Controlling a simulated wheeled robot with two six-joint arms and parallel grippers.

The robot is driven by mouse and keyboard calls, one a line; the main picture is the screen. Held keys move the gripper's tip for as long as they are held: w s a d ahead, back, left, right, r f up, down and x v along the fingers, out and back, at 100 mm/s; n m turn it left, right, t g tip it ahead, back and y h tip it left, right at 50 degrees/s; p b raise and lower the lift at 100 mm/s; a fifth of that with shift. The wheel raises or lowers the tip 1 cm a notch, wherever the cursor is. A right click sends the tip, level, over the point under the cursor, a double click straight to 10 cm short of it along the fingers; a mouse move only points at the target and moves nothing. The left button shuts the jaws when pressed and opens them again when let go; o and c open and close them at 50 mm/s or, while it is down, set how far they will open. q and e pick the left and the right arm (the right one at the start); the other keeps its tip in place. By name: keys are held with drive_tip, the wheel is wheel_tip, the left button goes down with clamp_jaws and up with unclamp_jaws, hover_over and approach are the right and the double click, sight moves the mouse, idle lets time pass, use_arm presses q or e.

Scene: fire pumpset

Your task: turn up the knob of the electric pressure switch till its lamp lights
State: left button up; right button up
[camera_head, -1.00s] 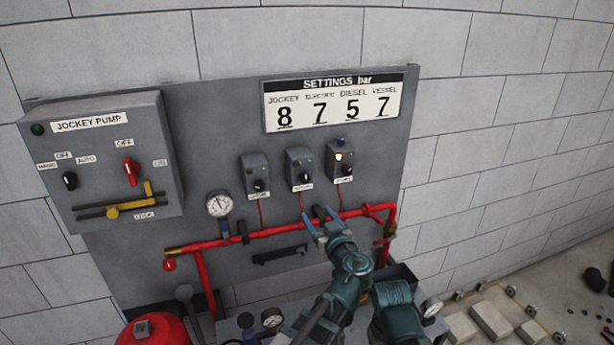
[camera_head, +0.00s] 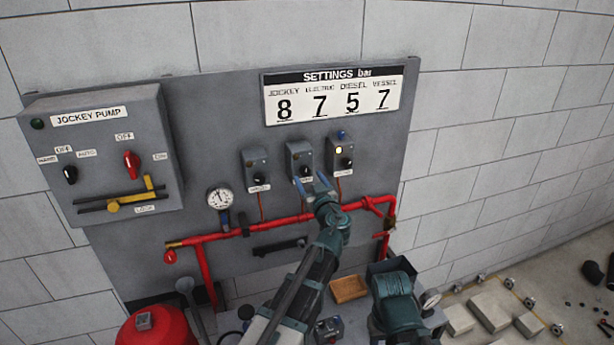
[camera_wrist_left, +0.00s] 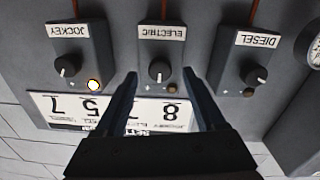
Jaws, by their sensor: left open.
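The electric pressure switch (camera_head: 299,158) is the middle of three grey boxes on the panel. Its label reads ELECTRIC in the left wrist view, where its black knob (camera_wrist_left: 159,71) with a white mark also shows. Its small amber lamp (camera_wrist_left: 172,88) looks unlit. My left gripper (camera_head: 321,183) is open and empty, just in front of the lower right of this box. In the left wrist view its two fingers (camera_wrist_left: 160,76) stand to either side of the knob. I cannot tell the remaining distance; no contact shows.
The JOCKEY switch (camera_wrist_left: 82,55) has a lit lamp; the DIESEL switch (camera_wrist_left: 245,55) lamp looks dark. A red pipe (camera_head: 280,223) runs below the switches. A settings board (camera_head: 333,98) hangs above, with the jockey pump box (camera_head: 105,155) at the left.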

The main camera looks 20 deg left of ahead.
sight(304, 170)
use_arm(q)
drive_tip(key=shift+x, duration=1.35)
clamp_jaws()
